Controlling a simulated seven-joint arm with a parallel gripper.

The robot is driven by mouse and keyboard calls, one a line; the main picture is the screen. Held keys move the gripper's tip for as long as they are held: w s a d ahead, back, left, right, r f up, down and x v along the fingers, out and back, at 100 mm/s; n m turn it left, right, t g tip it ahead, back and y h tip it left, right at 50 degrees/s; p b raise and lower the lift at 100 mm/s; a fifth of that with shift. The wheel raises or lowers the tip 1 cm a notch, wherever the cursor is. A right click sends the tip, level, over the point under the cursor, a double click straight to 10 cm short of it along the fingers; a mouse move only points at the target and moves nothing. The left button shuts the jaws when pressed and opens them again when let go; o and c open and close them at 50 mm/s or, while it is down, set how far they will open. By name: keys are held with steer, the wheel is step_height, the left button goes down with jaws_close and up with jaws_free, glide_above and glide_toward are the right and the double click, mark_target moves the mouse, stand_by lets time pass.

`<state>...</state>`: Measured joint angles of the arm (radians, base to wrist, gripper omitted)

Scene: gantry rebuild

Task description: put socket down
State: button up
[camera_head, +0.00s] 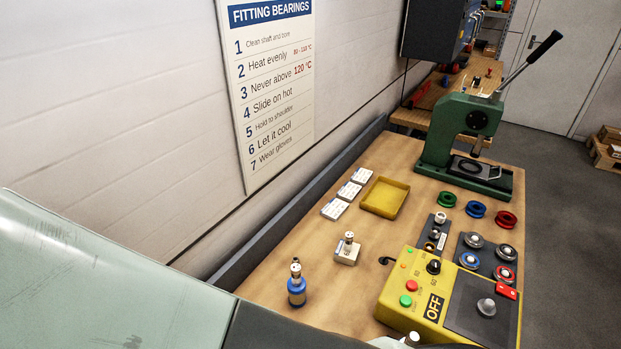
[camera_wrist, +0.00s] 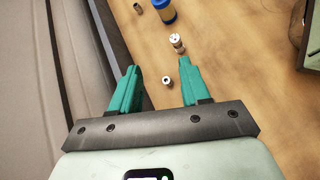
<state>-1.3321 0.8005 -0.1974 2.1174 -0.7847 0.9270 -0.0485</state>
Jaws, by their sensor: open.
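My gripper (camera_wrist: 160,70) is open, its two teal fingers spread apart over the bench. A small silver cylinder with a dark hole in its end, seemingly the socket (camera_wrist: 167,80), shows in the gap between the fingers, closer to the right one. Neither finger appears to touch it. I cannot tell its exact height from this view. A second silver piece with a notched top (camera_wrist: 177,42) is just beyond the fingertips. The gripper is not visible in the head view, where my arm covers the lower left.
A blue bottle-like object (camera_head: 297,288) stands on the wooden bench (camera_head: 310,240). A pale block with a silver piece (camera_head: 346,252), a yellow tray (camera_head: 385,197), a yellow heater marked OFF (camera_head: 398,292) and a green press (camera_head: 470,125) stand beyond. A wall borders the left side.

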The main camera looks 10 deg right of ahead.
steer(key=w+d+r+m+g+y, duration=0.2)
steer(key=w+d+r+m+g, duration=0.15)
steer(key=d+r+m, duration=0.55)
steer(key=s+d+r+m+t+y, duration=0.1)
steer(key=s+d+r+m+y, duration=0.2)
steer(key=d+r+m, duration=0.3)
steer(key=s+d+r+m+t+y, duration=0.2)
steer(key=s+d+r+m, duration=0.3)
steer(key=r, duration=0.9)
steer(key=d+m+y, duration=0.1)
steer(key=d, duration=0.2)
steer(key=shift+s+d+r+m, duration=0.15)
steer(key=shift+s+r+m, duration=0.1)
steer(key=shift+r+m, duration=0.1)
